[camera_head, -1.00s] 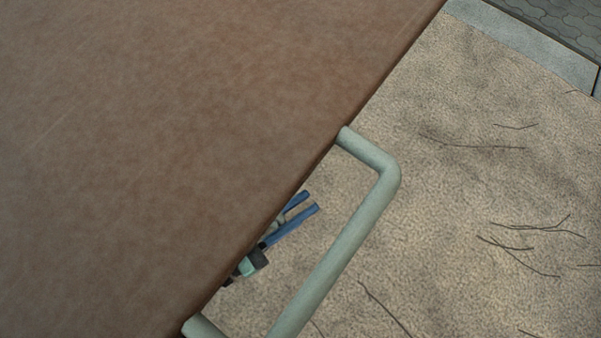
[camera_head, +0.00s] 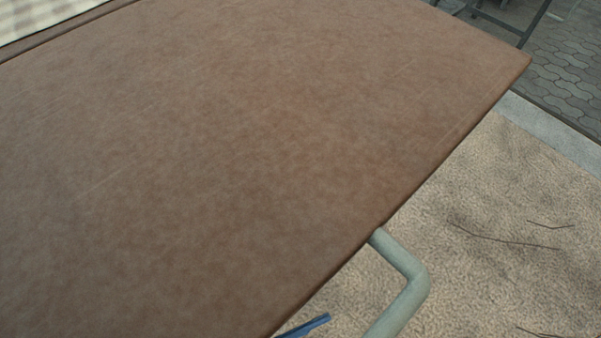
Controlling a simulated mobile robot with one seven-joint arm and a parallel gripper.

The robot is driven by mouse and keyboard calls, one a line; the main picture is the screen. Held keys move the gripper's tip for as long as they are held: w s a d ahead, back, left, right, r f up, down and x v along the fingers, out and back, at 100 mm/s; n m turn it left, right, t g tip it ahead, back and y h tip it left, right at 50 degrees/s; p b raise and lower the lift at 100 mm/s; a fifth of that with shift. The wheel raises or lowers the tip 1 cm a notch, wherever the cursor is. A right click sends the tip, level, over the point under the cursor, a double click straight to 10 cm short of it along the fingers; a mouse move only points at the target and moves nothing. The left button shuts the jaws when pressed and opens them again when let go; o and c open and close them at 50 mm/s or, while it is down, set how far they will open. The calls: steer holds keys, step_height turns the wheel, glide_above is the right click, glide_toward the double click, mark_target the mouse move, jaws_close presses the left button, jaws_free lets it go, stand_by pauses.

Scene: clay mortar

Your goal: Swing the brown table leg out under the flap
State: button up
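The brown table flap (camera_head: 260,150) fills most of the head view and looks flat, with its straight edge running from the upper right to the bottom. No brown table leg shows; the space under the flap is hidden by its top. At the bottom edge, a blue finger of my gripper (camera_head: 308,325) pokes out past the flap's edge, low down. The rest of my gripper is hidden or out of frame, so I cannot see how wide it is or whether it touches anything.
A grey-green bent tube (camera_head: 408,285) sticks out from the flap's edge at lower right. Sandy ground with thin twigs (camera_head: 500,235) lies beyond. A pale kerb (camera_head: 550,130), paving and dark metal legs (camera_head: 500,22) are at upper right. A checked cloth (camera_head: 45,15) is at upper left.

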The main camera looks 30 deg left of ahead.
steer(key=shift+o, duration=0.4)
steer(key=shift+a, duration=0.15)
steer(key=p+v, duration=0.3)
steer(key=v, duration=0.9)
steer(key=shift+s+p, duration=0.35)
steer(key=shift+s, duration=0.05)
steer(key=shift+a, duration=0.1)
